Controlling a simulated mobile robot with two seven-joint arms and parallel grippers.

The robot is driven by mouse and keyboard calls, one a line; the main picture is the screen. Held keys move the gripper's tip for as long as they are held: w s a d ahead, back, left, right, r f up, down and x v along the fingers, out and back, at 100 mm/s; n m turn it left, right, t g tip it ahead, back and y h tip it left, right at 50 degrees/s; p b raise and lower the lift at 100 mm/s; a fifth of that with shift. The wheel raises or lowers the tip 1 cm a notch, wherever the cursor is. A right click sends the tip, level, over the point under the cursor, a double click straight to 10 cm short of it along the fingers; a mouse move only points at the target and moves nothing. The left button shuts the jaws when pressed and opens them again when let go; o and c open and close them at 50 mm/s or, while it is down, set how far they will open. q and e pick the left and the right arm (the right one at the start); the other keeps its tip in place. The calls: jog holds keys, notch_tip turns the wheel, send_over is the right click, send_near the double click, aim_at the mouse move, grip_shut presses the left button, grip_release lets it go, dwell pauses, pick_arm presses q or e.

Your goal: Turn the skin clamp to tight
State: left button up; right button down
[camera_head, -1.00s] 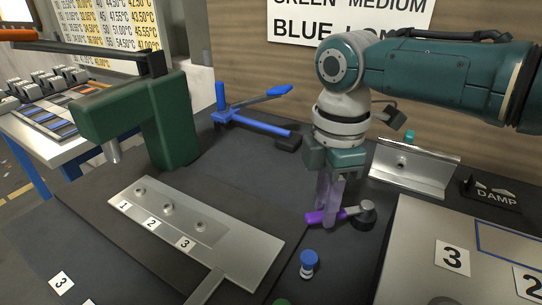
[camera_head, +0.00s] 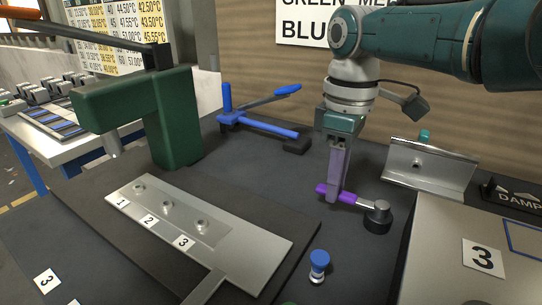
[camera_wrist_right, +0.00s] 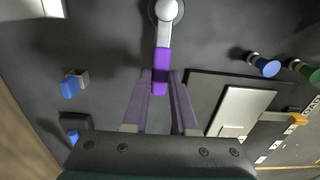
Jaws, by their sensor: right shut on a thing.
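The skin clamp appears to be the small lever with a purple handle (camera_head: 345,199) and a grey-topped round black base (camera_head: 377,220), beside the right-hand metal sheet. Its handle points left and slightly toward the back wall. My right gripper (camera_head: 334,190) reaches down from above and is shut on the purple handle near its free end. In the right wrist view the purple handle (camera_wrist_right: 162,62) runs from the grey pivot (camera_wrist_right: 166,10) down between my two fingers (camera_wrist_right: 161,82). No tight mark is readable. My left gripper is out of view.
A blue-handled clamp (camera_head: 262,124) lies behind. A blue knob (camera_head: 318,262) stands in front. A metal angle piece (camera_head: 430,168) and a damp sign (camera_head: 512,196) are at the right. A green press (camera_head: 172,120) and numbered plate (camera_head: 245,250) are at left.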

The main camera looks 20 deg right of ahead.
jog(key=shift+d, duration=0.1)
dwell(0.4)
jog(key=c, duration=0.7)
grip_release()
jog(key=shift+r, duration=0.4)
notch_tip(320, 180, up, 9)
jog(key=p, duration=0.3)
jog(key=shift+r, duration=0.1)
